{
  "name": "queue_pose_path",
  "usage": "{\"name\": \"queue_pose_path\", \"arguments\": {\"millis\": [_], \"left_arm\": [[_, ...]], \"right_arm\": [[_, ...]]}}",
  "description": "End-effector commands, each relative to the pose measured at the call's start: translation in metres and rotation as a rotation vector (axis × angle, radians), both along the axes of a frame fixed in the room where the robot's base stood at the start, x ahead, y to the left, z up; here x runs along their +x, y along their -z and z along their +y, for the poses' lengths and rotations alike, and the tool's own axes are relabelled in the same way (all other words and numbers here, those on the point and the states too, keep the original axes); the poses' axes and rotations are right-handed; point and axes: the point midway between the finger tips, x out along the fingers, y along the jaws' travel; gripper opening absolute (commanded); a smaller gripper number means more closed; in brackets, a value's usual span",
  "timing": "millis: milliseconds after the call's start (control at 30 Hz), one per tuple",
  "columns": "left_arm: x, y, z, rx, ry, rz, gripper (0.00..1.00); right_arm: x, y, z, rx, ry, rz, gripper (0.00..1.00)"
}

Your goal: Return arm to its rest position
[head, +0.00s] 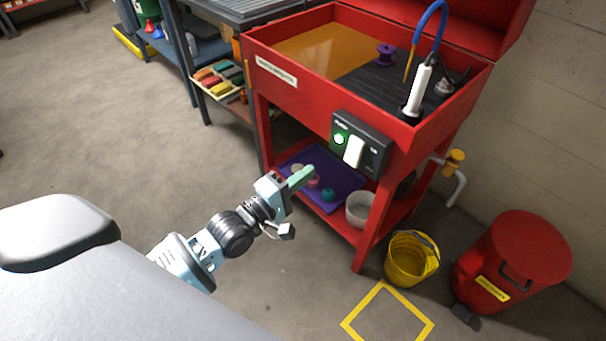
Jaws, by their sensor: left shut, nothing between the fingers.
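My left arm comes in from the lower left in the head view. Its gripper (301,179) has pale green fingers that lie together, with nothing between them. It is held in the air in front of the lower shelf of a red parts washer (380,150), and the fingers overlap the shelf in the picture. I cannot tell its exact distance from the washer. My right gripper does not show.
A black switch box (374,155) with a green light sits on the washer's front. The lower shelf holds a purple tray (347,183) and a pale bowl (358,210). A yellow bucket (411,262) and red bin (515,260) stand right. Floor at left is open.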

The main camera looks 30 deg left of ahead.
Motion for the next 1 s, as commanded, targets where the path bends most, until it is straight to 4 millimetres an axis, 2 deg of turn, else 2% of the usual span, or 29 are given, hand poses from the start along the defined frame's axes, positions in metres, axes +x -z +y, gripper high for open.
{"name": "queue_pose_path", "arguments": {"millis": [433,567,667,767,900,967,1000], "left_arm": [[0.0,0.0,0.0,0.001,0.0,0.001,0.0],[-0.012,0.017,-0.003,0.055,-0.005,0.024,0.0],[-0.04,0.049,-0.009,0.179,-0.008,0.067,0.0],[-0.082,0.09,-0.014,0.365,0.0,0.125,0.0],[-0.151,0.142,-0.02,0.647,0.053,0.211,0.0],[-0.182,0.161,-0.022,0.768,0.088,0.244,0.0],[-0.204,0.172,-0.022,0.847,0.118,0.266,0.0]], "right_arm": [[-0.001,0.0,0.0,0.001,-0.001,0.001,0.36],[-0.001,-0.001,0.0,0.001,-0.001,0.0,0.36],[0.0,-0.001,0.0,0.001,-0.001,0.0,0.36],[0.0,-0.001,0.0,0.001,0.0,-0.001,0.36],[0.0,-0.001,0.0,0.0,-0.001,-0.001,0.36],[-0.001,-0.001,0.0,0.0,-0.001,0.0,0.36],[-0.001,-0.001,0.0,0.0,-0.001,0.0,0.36]]}}
